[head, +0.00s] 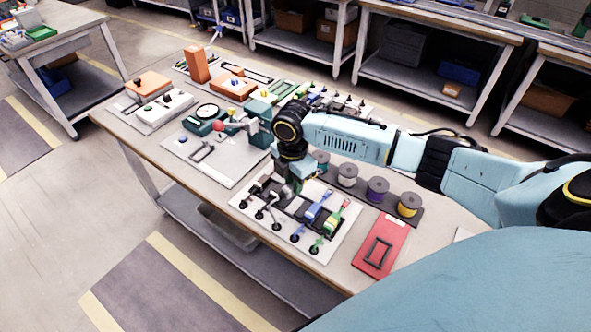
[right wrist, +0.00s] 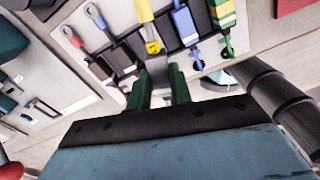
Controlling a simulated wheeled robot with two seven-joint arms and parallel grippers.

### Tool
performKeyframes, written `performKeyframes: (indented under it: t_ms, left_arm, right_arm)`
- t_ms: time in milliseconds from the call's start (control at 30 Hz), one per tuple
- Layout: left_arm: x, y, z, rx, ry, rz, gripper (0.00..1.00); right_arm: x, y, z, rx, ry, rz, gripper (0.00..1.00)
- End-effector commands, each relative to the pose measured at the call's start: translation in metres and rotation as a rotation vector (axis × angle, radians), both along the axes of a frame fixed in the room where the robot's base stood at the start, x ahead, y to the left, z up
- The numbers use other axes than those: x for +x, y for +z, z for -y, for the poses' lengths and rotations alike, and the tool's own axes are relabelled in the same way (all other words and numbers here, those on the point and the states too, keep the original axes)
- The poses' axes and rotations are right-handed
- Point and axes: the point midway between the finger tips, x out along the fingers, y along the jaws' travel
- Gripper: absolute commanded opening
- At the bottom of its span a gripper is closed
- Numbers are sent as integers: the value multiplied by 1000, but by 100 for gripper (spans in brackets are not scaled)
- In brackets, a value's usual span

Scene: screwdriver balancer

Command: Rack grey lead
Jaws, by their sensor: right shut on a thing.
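The white lead board (head: 243,203) lies near the front of the bench, with dark slots and several coloured leads. My right gripper (head: 297,181) is over its back part, fingers pointing down. In the right wrist view its green fingers (right wrist: 160,88) are shut on a grey piece, apparently the grey lead (right wrist: 158,70), mostly hidden between them. A blue lead (head: 317,208) and a green-yellow lead (head: 335,220) lie to the right in the slots. Whether the grey piece touches the board is unclear. My left gripper is not visible.
A row of spools (head: 377,189) stands behind the board, close to my right arm. A red plate (head: 381,246) lies to the right. A pale plate with a dark handle (head: 215,165) lies to the left. Other fixtures fill the bench's far end.

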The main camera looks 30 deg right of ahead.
Motion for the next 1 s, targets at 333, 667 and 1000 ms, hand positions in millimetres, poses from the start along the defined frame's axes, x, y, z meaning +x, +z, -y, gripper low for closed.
performKeyframes:
  t_ms: [333,667,1000]
  left_arm:
    - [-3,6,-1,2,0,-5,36]
    - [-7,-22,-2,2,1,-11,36]
    - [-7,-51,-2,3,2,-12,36]
  right_arm:
    - [11,5,13,3,256,4,1]
    - [11,-19,13,3,260,5,1]
    - [10,-56,13,3,258,2,1]
